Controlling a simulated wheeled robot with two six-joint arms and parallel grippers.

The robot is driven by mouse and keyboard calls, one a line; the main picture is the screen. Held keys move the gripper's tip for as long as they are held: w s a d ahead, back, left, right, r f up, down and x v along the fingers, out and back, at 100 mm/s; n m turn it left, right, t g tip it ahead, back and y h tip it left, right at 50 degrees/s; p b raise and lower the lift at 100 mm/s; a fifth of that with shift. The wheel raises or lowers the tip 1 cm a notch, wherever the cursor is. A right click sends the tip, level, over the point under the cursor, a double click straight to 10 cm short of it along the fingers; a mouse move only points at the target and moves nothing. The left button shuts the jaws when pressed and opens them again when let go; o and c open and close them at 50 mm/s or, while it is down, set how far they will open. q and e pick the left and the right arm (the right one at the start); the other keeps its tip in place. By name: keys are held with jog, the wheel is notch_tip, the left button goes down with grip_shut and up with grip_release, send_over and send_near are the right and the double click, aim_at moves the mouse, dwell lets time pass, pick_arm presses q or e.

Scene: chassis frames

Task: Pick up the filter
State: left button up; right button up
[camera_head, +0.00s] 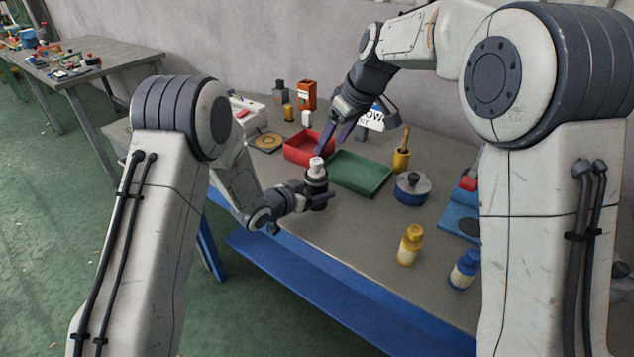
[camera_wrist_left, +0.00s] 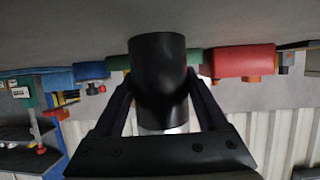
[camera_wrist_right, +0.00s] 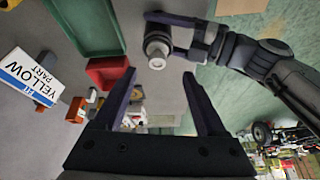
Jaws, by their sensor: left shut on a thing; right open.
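The filter (camera_head: 317,167) is a dark cylinder with a white top, upright near the front edge of the workbench. My left gripper (camera_head: 318,197) is shut on its sides. In the left wrist view the filter's black body (camera_wrist_left: 158,75) fills the gap between the fingers. My right gripper (camera_head: 335,138) is open and empty, above and behind the filter, pointing down toward it. In the right wrist view the filter's white top (camera_wrist_right: 157,54) shows just beyond the open fingertips (camera_wrist_right: 160,78). Whether the filter's base touches the bench is unclear.
A red tray (camera_head: 296,149) and a green tray (camera_head: 357,181) stand behind the filter. A blue-and-grey round pot (camera_head: 411,194), a yellow bottle (camera_head: 409,249) and a blue bottle (camera_head: 464,272) stand to the right.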

aim_at(317, 160)
jog(key=a+r+m+t+h, duration=0.1)
jog(key=a+r+m+h, duration=0.2)
jog(key=m, duration=0.4)
jog(key=shift+m, duration=0.3)
jog(key=x, duration=1.2)
jog(key=shift+s+d+f, duration=0.1)
jog(key=shift+s+f, duration=0.05)
jog(key=shift+s, duration=0.1)
grip_shut()
